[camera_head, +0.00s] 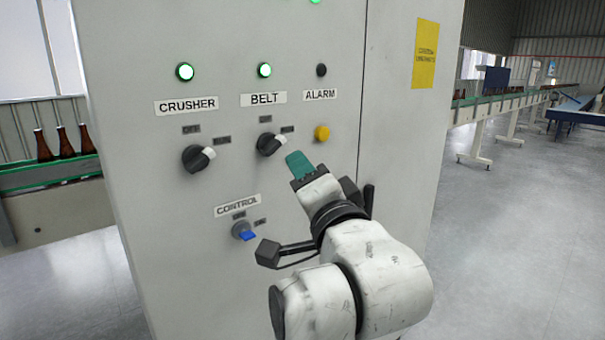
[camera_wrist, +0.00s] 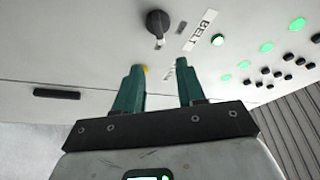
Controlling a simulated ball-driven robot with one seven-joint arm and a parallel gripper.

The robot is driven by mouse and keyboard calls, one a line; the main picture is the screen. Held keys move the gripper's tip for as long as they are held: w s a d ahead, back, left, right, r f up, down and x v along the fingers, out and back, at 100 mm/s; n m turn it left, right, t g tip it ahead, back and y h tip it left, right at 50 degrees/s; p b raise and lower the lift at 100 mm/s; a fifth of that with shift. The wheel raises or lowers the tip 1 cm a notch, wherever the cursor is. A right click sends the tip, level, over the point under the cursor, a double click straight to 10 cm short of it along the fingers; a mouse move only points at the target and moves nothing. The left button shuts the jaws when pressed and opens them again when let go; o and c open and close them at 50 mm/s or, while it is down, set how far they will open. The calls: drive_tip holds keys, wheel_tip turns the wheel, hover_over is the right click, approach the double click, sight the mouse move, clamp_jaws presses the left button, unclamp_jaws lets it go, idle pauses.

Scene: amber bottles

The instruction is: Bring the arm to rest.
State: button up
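My gripper (camera_head: 299,162) is in front of the grey control cabinet (camera_head: 130,90), just below and right of the BELT knob (camera_head: 270,144) in the head view. In the wrist view its two teal fingers (camera_wrist: 160,66) stand apart with nothing between them. The BELT knob (camera_wrist: 157,21) lies beyond the fingertips there. The head view cannot tell how far the fingertips are from the panel. My white arm reaches up from the lower right and hides the lower right of the cabinet front.
The cabinet also carries the CRUSHER knob (camera_head: 198,157), a yellow button (camera_head: 321,132) and a blue CONTROL switch (camera_head: 244,232). CRUSHER (camera_head: 184,72) and BELT (camera_head: 264,70) lamps glow green; the ALARM lamp (camera_head: 321,70) is dark. Amber bottles (camera_head: 65,141) stand on a conveyor at left. Floor at right is open.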

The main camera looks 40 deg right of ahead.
idle(0.3)
drive_tip(key=s+f+n+g+y, duration=0.2)
drive_tip(key=f+n+g, duration=0.25)
drive_tip(key=f, duration=0.95)
drive_tip(key=s+f+n+g+y, duration=0.25)
drive_tip(key=f+n+g, duration=0.2)
drive_tip(key=f, duration=1.05)
drive_tip(key=s+a+f+n+g+y, duration=0.2)
drive_tip(key=s+f+n+g, duration=0.5)
drive_tip(key=s+f, duration=1.3)
drive_tip(key=s+a+g, duration=0.1)
drive_tip(key=s+g, duration=0.1)
drive_tip(key=s, duration=0.1)
drive_tip(key=shift+s+a+f, duration=0.25)
drive_tip(key=shift+s+f, duration=0.05)
drive_tip(key=shift+f, duration=0.1)
